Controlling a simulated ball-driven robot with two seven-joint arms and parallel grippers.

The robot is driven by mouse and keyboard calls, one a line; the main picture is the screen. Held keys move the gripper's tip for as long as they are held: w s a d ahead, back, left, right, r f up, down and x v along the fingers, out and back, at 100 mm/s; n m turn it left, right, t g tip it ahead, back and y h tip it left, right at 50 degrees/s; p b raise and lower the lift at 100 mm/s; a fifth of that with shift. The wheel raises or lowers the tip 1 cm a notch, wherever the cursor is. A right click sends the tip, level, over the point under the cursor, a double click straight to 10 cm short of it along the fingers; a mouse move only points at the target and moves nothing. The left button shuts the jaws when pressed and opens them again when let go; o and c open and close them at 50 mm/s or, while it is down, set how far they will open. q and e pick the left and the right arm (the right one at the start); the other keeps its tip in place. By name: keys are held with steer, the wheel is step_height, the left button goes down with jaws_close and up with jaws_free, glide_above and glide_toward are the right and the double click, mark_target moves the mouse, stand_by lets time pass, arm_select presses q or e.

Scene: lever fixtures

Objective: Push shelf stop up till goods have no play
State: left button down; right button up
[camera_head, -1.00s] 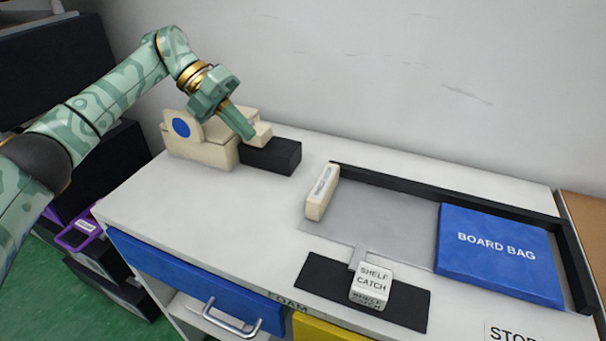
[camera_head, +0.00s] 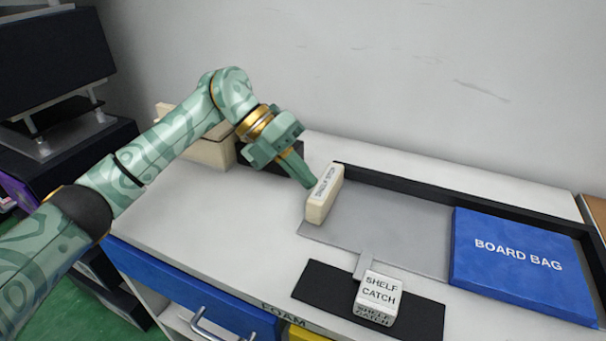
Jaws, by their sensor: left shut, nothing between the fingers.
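The cream shelf stop (camera_head: 322,199) is a narrow upright block at the left end of the grey shelf plate (camera_head: 400,226). The goods, a blue block marked BOARD BAG (camera_head: 515,262), lie at the right end of the plate. A wide gap of bare plate lies between the stop and the blue block. My left gripper (camera_head: 309,184) is shut and empty, its fingertips at the left side of the stop near its far end. I cannot tell if they touch it. My right gripper is out of view.
A white block marked SHELF CATCH (camera_head: 378,297) sits on a black strip (camera_head: 324,285) in front of the plate. A black rail (camera_head: 440,189) runs behind the plate and down its right side. A cream fixture (camera_head: 212,150) stands behind my left arm.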

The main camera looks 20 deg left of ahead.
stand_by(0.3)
